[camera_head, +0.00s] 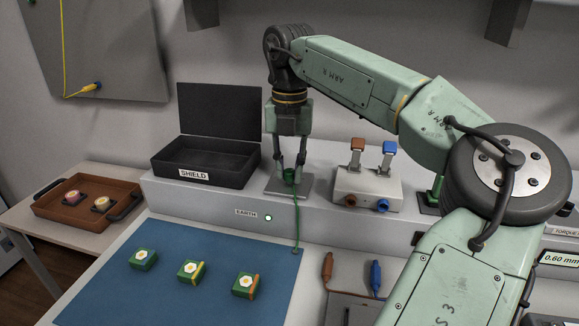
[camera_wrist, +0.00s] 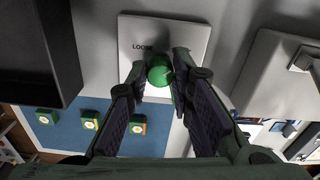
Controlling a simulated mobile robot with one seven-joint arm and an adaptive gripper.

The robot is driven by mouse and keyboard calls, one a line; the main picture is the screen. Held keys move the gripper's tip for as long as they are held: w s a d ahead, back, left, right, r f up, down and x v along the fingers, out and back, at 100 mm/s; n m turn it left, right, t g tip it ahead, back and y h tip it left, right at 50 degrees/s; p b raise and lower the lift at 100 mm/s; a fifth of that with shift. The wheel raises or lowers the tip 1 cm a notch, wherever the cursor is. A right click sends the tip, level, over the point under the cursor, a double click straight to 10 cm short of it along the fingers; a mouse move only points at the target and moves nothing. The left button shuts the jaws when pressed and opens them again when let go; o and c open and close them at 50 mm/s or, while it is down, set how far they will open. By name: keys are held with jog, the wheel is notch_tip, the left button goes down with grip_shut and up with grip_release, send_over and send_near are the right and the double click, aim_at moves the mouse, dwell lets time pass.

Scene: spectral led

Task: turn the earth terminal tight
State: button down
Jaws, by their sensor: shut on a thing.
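The earth terminal is a green knob (camera_head: 290,177) on a small grey plate (camera_head: 272,187), on the raised shelf behind the blue mat. In the wrist view the green knob (camera_wrist: 159,74) sits between my two fingertips, and the pale plate (camera_wrist: 190,35) around it carries a word that reads "LOOSE", partly covered. My gripper (camera_head: 289,168) points straight down and is shut on the green knob; it also shows in the wrist view (camera_wrist: 160,78). A green wire (camera_head: 297,225) runs from the knob down to the mat. An "EARTH" label with a lit lamp (camera_head: 268,217) is on the shelf front.
A black open box (camera_head: 205,165) marked "SHIELD" stands just left of the gripper. A switch block (camera_head: 368,190) with brown and blue levers stands right. Several green blocks with white tops lie on the blue mat (camera_head: 180,300). A brown tray (camera_head: 80,215) is at far left.

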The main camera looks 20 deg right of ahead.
aim_at(290, 170)
dwell(0.4)
jog(key=c, duration=1.4)
grip_release()
jog(key=shift+r, duration=0.1)
notch_tip(290, 170, up, 7)
jog(key=shift+r, duration=0.15)
